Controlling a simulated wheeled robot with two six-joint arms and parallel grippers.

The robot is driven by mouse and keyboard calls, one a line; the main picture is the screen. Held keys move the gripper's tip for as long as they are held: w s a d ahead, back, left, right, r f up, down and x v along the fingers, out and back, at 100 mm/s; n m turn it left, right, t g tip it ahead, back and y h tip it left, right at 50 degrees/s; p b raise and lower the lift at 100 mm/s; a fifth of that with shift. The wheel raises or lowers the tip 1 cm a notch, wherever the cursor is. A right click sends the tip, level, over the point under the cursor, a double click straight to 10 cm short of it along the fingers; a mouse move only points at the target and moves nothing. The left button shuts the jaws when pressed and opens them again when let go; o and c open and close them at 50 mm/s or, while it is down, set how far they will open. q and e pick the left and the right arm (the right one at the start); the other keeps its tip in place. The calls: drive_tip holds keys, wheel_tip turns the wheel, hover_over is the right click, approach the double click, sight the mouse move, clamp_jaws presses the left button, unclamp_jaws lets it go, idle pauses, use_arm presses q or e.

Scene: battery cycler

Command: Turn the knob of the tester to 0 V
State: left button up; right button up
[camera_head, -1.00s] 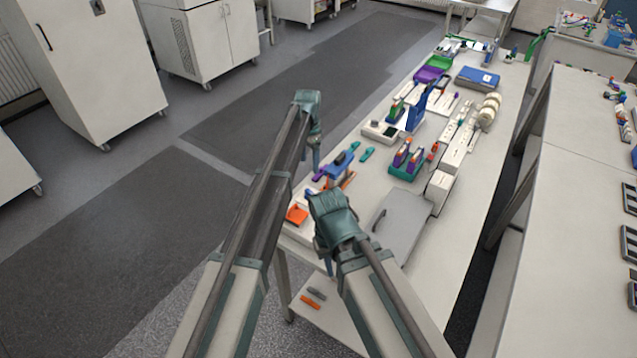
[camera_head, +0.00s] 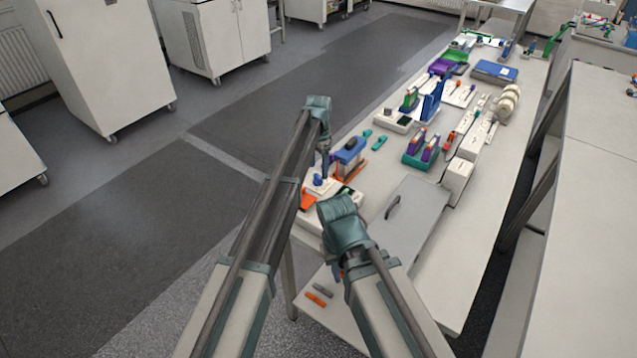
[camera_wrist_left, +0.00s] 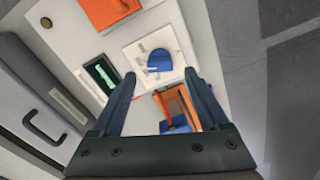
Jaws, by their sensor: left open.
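The tester (camera_wrist_left: 75,45) is a pale panel at the near left end of the bench, with a small dark green display (camera_wrist_left: 101,76). Its blue round knob (camera_wrist_left: 160,60) sits on a white square dial plate with markings too small to read. The knob also shows in the head view (camera_head: 318,180), just below my left gripper (camera_head: 325,165). In the left wrist view my left gripper (camera_wrist_left: 160,76) is open, its fingertips pointing toward the dial plate, with the knob between their lines and apparently apart from them. My right gripper (camera_head: 338,270) is mostly hidden behind its own wrist.
A blue and orange device (camera_head: 350,152) stands close behind the knob, and it shows between my fingers in the wrist view (camera_wrist_left: 177,105). A grey handled case (camera_head: 405,215) stands to the right. Floor left of the bench is clear.

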sight(318, 176)
use_arm(q)
wheel_tip(318, 176, down, 4)
drive_tip(key=b, duration=0.2)
drive_tip(key=shift+r+b, duration=0.15)
drive_tip(key=shift+b, duration=0.15)
use_arm(e)
wheel_tip(318, 176, down, 4)
drive_tip(key=shift+r, duration=0.15)
drive_tip(key=shift+r, duration=0.1)
use_arm(q)
clamp_jaws()
